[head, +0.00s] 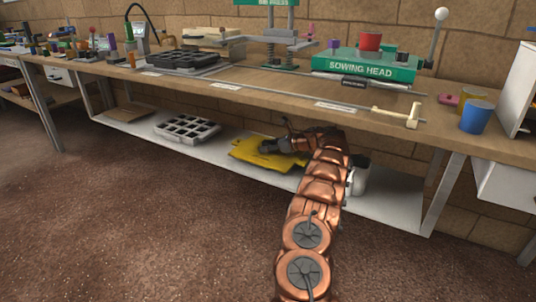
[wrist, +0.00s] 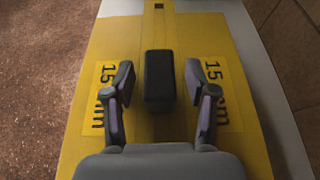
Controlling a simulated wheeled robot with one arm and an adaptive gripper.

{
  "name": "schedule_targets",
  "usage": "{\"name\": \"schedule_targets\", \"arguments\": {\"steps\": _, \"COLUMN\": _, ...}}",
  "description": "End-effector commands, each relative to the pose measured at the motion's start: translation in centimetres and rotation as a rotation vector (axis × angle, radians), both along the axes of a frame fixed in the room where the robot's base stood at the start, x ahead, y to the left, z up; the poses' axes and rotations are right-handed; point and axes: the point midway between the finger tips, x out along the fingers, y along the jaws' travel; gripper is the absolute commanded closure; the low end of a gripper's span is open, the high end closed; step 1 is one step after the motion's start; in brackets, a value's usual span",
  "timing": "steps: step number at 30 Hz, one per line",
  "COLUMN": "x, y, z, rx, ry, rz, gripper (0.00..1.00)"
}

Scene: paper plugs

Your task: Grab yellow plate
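The yellow plate (head: 246,153) lies flat on the white lower shelf under the workbench. In the wrist view the yellow plate (wrist: 185,30) fills most of the picture, with "15 mm" labels on both sides and a black block-shaped handle (wrist: 159,80) in its middle. My gripper (head: 268,146) is over the plate in the head view. In the wrist view my gripper (wrist: 163,85) has its two fingers apart, one on each side of the black handle, with a gap on both sides. Whether the fingertips reach down to the handle's height is unclear.
The white lower shelf (head: 400,211) also holds a grey compartment tray (head: 187,129) to the left and a whitish container (head: 361,176) beside my arm. The workbench top (head: 290,95) overhangs the shelf. Brown floor (head: 120,220) lies open in front.

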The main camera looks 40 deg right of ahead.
Motion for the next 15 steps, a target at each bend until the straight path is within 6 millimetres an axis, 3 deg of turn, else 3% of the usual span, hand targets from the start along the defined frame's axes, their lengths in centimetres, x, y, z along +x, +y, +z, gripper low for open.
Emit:
{"name": "schedule_targets", "arguments": {"steps": 2, "x": 0.00, "y": 0.00, "z": -0.01, "rx": 0.000, "ry": 0.000, "rz": 0.000, "gripper": 0.52}}
{"name": "schedule_targets", "arguments": {"steps": 15, "x": -0.01, "y": 0.02, "z": -0.04, "rx": 0.001, "ry": 0.000, "rz": 0.000, "gripper": 0.98}}
